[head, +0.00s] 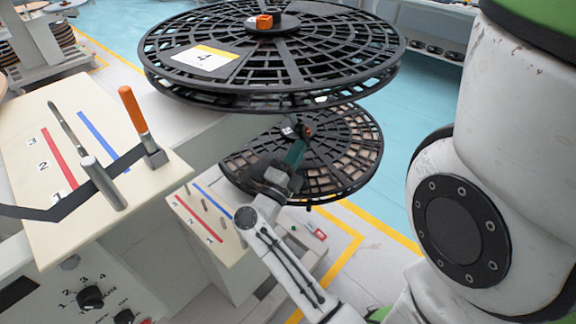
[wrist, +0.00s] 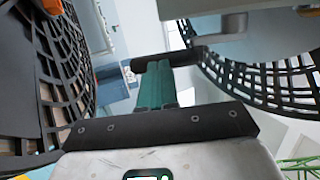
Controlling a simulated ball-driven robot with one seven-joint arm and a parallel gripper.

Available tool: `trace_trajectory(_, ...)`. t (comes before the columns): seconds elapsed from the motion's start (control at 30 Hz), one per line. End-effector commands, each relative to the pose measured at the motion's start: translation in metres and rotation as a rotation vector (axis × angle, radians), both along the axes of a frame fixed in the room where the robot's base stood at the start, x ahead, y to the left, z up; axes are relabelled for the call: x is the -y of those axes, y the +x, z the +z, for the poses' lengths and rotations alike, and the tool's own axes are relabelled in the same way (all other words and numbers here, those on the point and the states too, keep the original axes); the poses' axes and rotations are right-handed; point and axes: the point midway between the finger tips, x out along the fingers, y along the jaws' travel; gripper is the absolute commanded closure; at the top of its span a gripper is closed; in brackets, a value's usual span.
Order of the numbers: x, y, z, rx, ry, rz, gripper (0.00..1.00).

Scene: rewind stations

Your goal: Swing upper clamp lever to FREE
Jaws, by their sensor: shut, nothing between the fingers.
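My gripper (head: 296,152) is shut and empty, its green fingers between the upper reel (head: 340,90) and the lower reel (head: 350,150). In the wrist view, the closed fingers (wrist: 157,75) end at a dark bar (wrist: 185,59) that crosses just at or beyond their tips; I cannot tell whether they touch. An orange part (head: 308,131) shows on the lower reel's hub, close beyond my fingertips. Another orange part (head: 264,21) sits on the upper reel's hub. I cannot tell which part is the upper clamp lever, and no FREE mark is readable.
An orange-handled lever (head: 134,115) stands on a cream table (head: 60,235) at left, with numbered stripes and metal posts. A lower cream table (head: 215,255) has similar stripes. The reels' slotted flanges lie close above and below my gripper. Blue floor (head: 450,100) is open behind.

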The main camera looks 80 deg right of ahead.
Motion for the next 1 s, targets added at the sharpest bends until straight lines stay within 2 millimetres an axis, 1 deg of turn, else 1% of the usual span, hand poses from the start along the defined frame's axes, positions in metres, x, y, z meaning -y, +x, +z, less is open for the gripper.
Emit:
trace_trajectory(0.03, 0.004, -0.002, -0.01, -0.025, -0.04, 0.001, 1.0)
trace_trajectory(0.27, 0.023, -0.013, -0.007, -0.139, -0.228, 0.0, 1.0)
trace_trajectory(0.4, 0.033, -0.019, 0.0, -0.21, -0.339, 0.0, 1.0)
trace_trajectory(0.7, 0.052, -0.032, 0.019, -0.201, -0.332, -0.001, 1.0)
trace_trajectory(1.0, 0.063, -0.039, 0.029, -0.201, -0.33, -0.001, 1.0)
